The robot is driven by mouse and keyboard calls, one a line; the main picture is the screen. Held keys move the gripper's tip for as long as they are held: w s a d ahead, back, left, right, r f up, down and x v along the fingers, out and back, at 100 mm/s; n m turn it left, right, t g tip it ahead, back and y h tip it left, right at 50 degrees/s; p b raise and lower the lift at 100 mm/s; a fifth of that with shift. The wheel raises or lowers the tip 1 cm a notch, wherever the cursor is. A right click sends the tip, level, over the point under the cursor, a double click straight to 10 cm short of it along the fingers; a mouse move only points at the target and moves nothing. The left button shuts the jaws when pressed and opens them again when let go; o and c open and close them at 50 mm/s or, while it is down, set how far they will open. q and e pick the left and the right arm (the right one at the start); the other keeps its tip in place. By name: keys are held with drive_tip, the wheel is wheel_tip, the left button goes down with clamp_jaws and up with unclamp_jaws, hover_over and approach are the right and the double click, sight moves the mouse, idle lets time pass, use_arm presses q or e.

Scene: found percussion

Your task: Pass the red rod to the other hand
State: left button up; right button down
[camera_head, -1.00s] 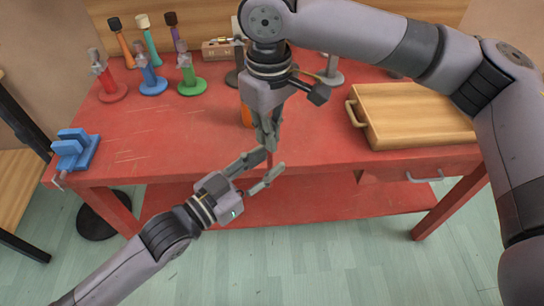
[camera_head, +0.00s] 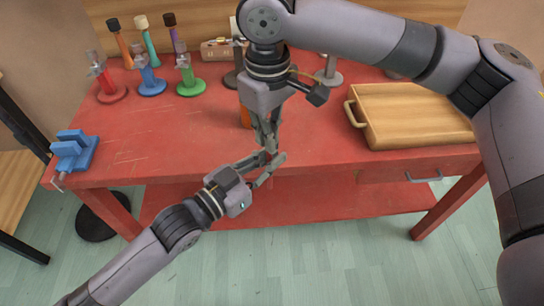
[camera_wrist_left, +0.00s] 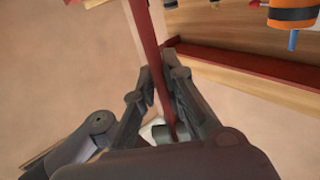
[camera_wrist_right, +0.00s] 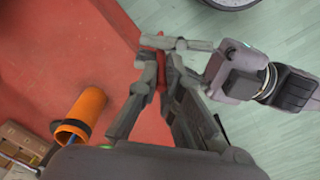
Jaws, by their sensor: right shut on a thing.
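The red rod runs between my left fingers in the left wrist view (camera_wrist_left: 148,60). Only a short red piece of it shows between my right fingertips in the right wrist view (camera_wrist_right: 161,76). My right gripper (camera_head: 269,143) points down over the table's front edge and is shut on the rod. My left gripper (camera_head: 274,161) is just below it, its open fingers on either side of the rod. Whether they touch it is hard to tell. In the head view the rod is mostly hidden by the grippers and blends with the red table.
A wooden board with a handle (camera_head: 415,115) lies at the right. A blue vise (camera_head: 74,150) is at the left corner. Several coloured stands (camera_head: 150,82) are at the back left.

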drive_tip(key=shift+w, duration=0.15)
drive_tip(key=c, duration=1.7)
unclamp_jaws()
drive_tip(key=shift+r, duration=0.15)
